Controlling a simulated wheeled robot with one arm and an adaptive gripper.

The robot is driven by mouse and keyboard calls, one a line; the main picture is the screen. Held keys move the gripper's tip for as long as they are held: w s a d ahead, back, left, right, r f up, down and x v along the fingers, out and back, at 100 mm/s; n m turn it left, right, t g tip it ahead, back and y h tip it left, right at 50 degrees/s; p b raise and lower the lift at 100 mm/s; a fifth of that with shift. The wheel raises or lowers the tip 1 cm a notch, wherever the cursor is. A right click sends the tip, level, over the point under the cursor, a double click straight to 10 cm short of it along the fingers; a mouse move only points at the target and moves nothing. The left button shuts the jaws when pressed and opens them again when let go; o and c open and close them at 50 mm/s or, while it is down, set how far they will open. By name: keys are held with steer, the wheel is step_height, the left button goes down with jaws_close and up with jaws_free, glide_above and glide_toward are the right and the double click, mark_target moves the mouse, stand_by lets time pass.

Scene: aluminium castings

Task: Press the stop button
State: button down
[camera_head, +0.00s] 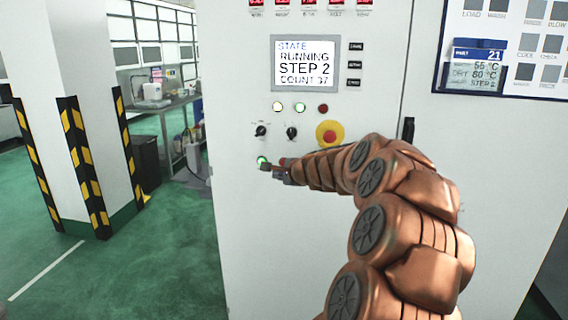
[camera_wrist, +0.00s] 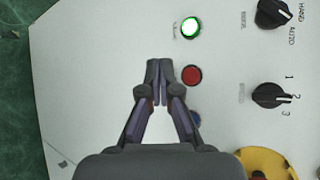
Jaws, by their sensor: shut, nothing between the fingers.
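The red push button (camera_wrist: 192,75) is on the white control panel (camera_wrist: 90,50), just to the right of my fingertips in the wrist view. Its label cannot be read. My gripper (camera_wrist: 160,64) is shut and empty, its fingertips together and pointing at the panel. Contact with the panel cannot be told. In the head view my gripper (camera_head: 269,167) is just below the lit green button (camera_head: 262,160). That green button also shows above and right of the fingertips in the wrist view (camera_wrist: 190,28). The panel display (camera_head: 304,63) reads STATE RUNNING, STEP 2, COUNT 37.
A red mushroom button on a yellow disc (camera_head: 326,124) sits up and right of the gripper. Two black rotary knobs (camera_head: 261,131) (camera_head: 292,133) are above it. A striped pillar (camera_head: 75,150) stands left.

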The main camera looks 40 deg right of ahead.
steer(key=w+d+p, duration=0.1)
steer(key=d, duration=0.1)
steer(key=w+d+p, duration=0.1)
steer(key=w+d, duration=0.1)
steer(key=shift+w+d, duration=0.2)
steer(key=shift+d, duration=0.2)
steer(key=shift+w+d, duration=0.1)
steer(key=shift+d, duration=0.1)
stand_by(1.2)
steer(key=shift+w+d+f, duration=0.1)
steer(key=shift+d, duration=0.05)
steer(key=shift+w+d+p, duration=0.2)
steer(key=shift+d+p, duration=0.2)
steer(key=shift+p, duration=0.1)
stand_by(0.8)
steer(key=shift+a, duration=0.1)
steer(key=shift+s+a, duration=0.45)
steer(key=shift+a, duration=0.15)
steer(key=shift+a, duration=0.1)
